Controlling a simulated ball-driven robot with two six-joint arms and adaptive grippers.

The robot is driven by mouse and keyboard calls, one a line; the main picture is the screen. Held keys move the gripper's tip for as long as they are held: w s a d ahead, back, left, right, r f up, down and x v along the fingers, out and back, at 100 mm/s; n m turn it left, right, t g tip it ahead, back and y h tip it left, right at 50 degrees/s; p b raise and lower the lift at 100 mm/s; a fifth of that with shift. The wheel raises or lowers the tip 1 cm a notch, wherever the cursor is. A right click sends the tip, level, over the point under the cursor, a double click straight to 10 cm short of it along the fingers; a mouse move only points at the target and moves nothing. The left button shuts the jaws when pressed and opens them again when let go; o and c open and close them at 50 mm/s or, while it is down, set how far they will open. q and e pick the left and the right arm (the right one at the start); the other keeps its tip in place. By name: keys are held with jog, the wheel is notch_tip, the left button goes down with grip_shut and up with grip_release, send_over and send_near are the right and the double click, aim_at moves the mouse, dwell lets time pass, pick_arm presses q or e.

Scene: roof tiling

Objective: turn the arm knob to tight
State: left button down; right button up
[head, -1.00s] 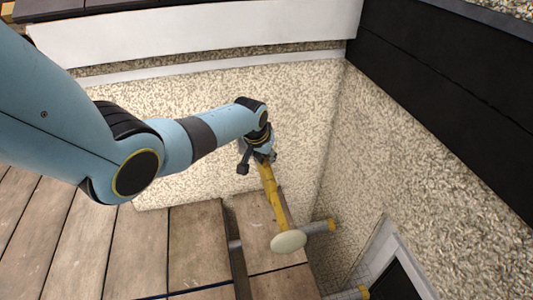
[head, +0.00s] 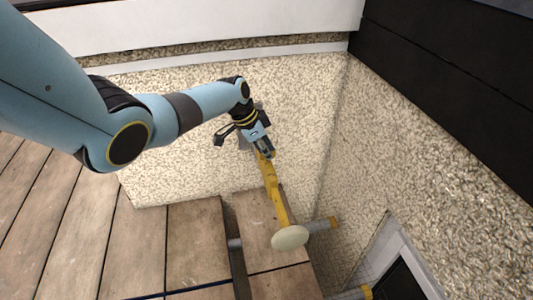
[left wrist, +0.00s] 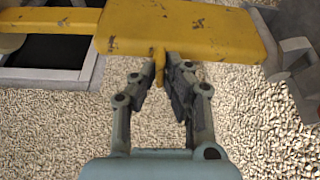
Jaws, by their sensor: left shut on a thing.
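A worn yellow arm (head: 275,195) runs down and slightly right to a pale round disc (head: 290,238). In the left wrist view the yellow arm (left wrist: 180,30) crosses the top of the picture. A small yellow tab, the arm knob (left wrist: 160,66), sticks down from its underside. My left gripper (head: 265,152) is at the upper end of the yellow arm. In the left wrist view my left gripper (left wrist: 162,75) is shut on the knob, with a finger on each side of it. No tight or loose marking can be read. My right gripper is not in view.
Wooden planks (head: 195,245) lie at the lower left, with a gap between them. Pebbled walls (head: 430,180) enclose the corner. A white-framed dark opening (head: 400,262) is at the lower right.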

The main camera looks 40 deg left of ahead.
pick_arm(q)
jog(key=shift+m, duration=0.3)
dwell(0.4)
jog(key=c, duration=1.4)
grip_release()
jog(key=v, duration=1.2)
jog(key=shift+w+a, duration=0.1)
